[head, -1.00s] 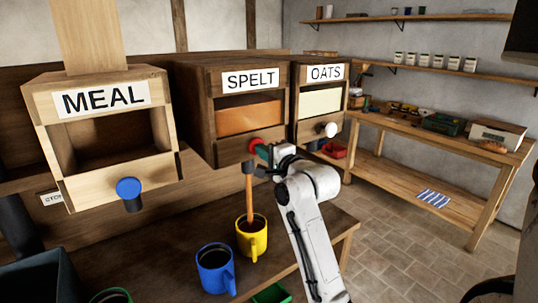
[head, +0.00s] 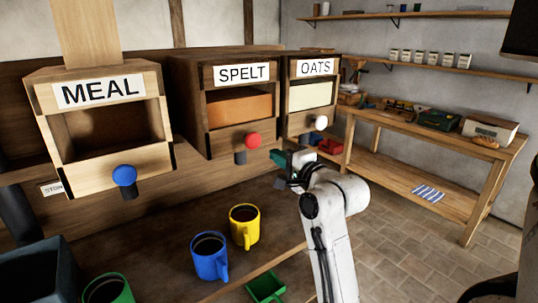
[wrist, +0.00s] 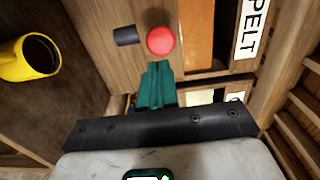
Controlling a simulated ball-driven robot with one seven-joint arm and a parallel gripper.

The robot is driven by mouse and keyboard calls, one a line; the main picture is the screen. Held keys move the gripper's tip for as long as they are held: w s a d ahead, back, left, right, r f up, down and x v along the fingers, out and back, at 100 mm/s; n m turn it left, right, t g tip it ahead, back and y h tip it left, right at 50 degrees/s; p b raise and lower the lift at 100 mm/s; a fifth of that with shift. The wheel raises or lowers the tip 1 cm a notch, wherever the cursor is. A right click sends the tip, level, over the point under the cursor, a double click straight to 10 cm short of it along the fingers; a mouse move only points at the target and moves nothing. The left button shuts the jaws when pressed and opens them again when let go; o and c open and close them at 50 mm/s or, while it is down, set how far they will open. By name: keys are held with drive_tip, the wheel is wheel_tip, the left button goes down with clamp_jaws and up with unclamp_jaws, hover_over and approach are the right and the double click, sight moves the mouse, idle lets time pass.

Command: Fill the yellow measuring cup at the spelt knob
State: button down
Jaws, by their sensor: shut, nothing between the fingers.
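The spelt box (head: 240,75) has a red round knob (head: 253,140) with a dark spout (head: 240,157) beside it. Orange-brown grain shows behind its window. The yellow measuring cup (head: 238,232) stands upright on the table below the spout, with dark brown contents inside; its exact level is hard to tell. Nothing falls from the spout. My gripper (head: 280,158) has its green fingers shut and empty, right of the red knob and apart from it. In the wrist view the fingertips (wrist: 156,66) point at the red knob (wrist: 160,40), and the yellow cup (wrist: 40,66) lies at left.
The meal box (head: 112,172) with a blue knob (head: 124,176) is at left; the oats box (head: 297,125) with a white knob (head: 320,123) is right. A blue cup (head: 209,266), a green cup (head: 95,298) and a green tray (head: 278,290) are nearby.

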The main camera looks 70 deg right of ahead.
drive_tip(key=shift+v, duration=1.25)
drive_tip(key=w+a+f+n+g+y, duration=0.2)
drive_tip(key=a+f+n+g+y, duration=0.3)
drive_tip(key=a+f, duration=0.6)
drive_tip(key=w+a+f+n+g+y, duration=0.1)
drive_tip(key=a+f+n+y, duration=0.2)
drive_tip(key=a+f+n, duration=0.8)
drive_tip(key=s+a+f+n+g, duration=0.4)
drive_tip(key=s+a+f, duration=0.1)
drive_tip(key=s+f, duration=0.2)
drive_tip(key=s+a+f+n+g+y, duration=0.1)
drive_tip(key=s+a+f+n+g, duration=0.2)
drive_tip(key=s+f, duration=0.5)
drive_tip(key=shift+a+f+n+g, duration=0.15)
drive_tip(key=shift+a+n+g, duration=0.35)
drive_tip(key=shift+a, duration=0.4)
